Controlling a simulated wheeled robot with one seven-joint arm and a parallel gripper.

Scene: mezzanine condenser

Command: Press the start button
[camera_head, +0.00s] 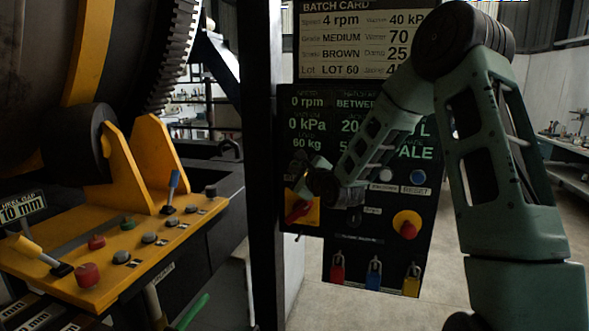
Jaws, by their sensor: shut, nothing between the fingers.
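A green button (127,223) sits on the sloping yellow console (75,290) at left, beside a red button (96,242). No start label is readable there. A dark control panel (425,255) stands at centre, with a white button (386,174) and a blue button (417,177) on it. My arm comes in from the right and reaches across this panel. My gripper (303,182) is at its end, small and dark against the panel's left part, shut and empty. I cannot tell whether it touches the panel. The wrist and forearm hide part of the panel's middle.
A red mushroom button (86,275) and two levers are on the console. The panel bears a red knob on yellow (408,225), another red handle (298,211) near my wrist, and hanging padlocks (374,275). A dark post (263,170) separates console and panel.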

